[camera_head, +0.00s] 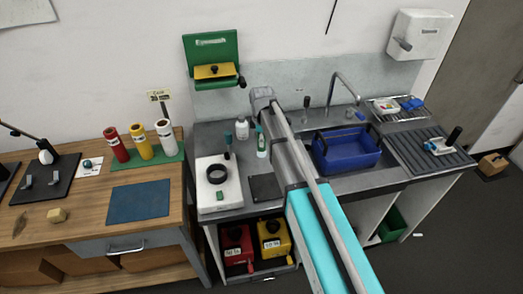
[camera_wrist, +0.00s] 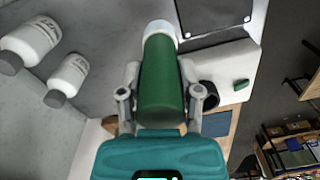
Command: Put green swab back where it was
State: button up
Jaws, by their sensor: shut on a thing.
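In the wrist view my gripper (camera_wrist: 162,92) has both grey fingers closed on the sides of a thick green cylinder, which I take to be the green swab (camera_wrist: 160,75). Its far end has a pale whitish band or cap (camera_wrist: 160,30). In the head view my arm crosses the steel counter and hides most of the gripper, so I cannot make out the grip there. I cannot tell whether the swab touches anything.
A white unit (camera_head: 219,205) carries a black ring (camera_head: 217,174) and a small green block (camera_head: 220,195). A dark mat (camera_head: 266,188) lies beside it. White bottles (camera_wrist: 67,80) stand close by. A blue basin (camera_head: 345,160) is right of my arm. The wooden table holds a blue mat (camera_head: 139,202).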

jog(key=w+a+f+b, duration=0.1)
jog(key=w+f+b, duration=0.4)
jog(key=shift+a+f, duration=0.15)
jog(key=shift+f, duration=0.05)
dwell(0.4)
jog(key=shift+w+a+f+b, duration=0.1)
jog(key=shift+w+f+b, duration=0.05)
jog(key=shift+f+b, duration=0.85)
jog(key=shift+w+a+f+b, duration=0.1)
jog(key=shift+w+f+b, duration=0.05)
jog(key=shift+f+b, duration=0.85)
jog(key=shift+f, duration=0.1)
jog(key=o, duration=1)
jog(key=shift+o, duration=0.2)
notch_tip(320, 180, up, 12)
jog(key=p, duration=1.2)
